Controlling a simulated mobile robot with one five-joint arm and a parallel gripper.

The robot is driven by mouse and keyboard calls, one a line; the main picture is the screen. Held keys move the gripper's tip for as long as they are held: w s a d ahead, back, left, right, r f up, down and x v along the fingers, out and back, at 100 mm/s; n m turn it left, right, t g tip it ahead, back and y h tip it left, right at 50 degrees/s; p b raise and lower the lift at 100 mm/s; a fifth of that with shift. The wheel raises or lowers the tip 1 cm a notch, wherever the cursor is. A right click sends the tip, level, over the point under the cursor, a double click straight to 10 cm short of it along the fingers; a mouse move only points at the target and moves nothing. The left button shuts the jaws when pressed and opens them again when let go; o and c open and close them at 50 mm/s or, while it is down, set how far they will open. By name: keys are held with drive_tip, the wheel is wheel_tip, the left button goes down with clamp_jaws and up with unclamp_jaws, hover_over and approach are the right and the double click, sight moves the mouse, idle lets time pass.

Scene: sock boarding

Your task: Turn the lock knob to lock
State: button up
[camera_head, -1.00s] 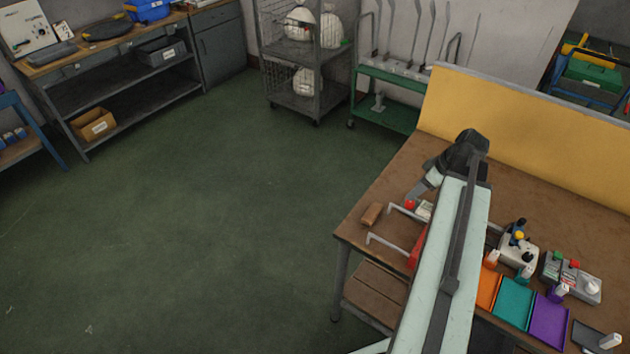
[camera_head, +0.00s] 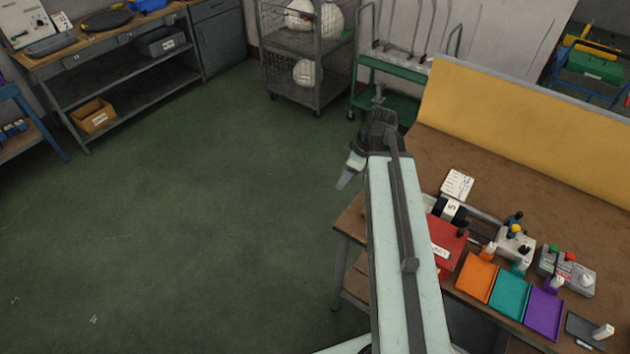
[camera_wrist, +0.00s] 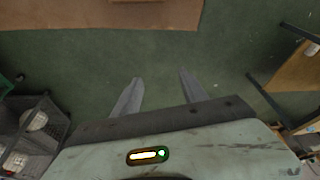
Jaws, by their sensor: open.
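My gripper (camera_head: 346,181) is held out beyond the left end of the workbench (camera_head: 590,205), over the green floor. In the wrist view its two fingers (camera_wrist: 160,82) are spread apart with nothing between them. No part is clearly marked as the lock knob. A red panel or tray (camera_head: 447,247) with a white label lies on the bench, with a small dark knob-like part (camera_head: 462,232) by its upper right edge. A pale box (camera_head: 516,244) with dark and yellow knobs stands to its right. My arm hides part of the bench's left end.
Orange (camera_head: 477,277), teal (camera_head: 511,290) and purple (camera_head: 543,311) trays line the bench front. A grey box (camera_head: 566,272) with green and red buttons stands behind them. A wire cage cart (camera_head: 305,60) and a green cart (camera_head: 390,85) stand behind. The floor to the left is clear.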

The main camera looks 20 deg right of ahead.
drive_tip(key=a+g, duration=0.1)
drive_tip(key=a, duration=0.8)
drive_tip(key=shift+a+r+p, duration=0.2)
drive_tip(key=shift+a+p, duration=0.15)
drive_tip(key=shift+p, duration=0.05)
drive_tip(key=shift+s, duration=0.1)
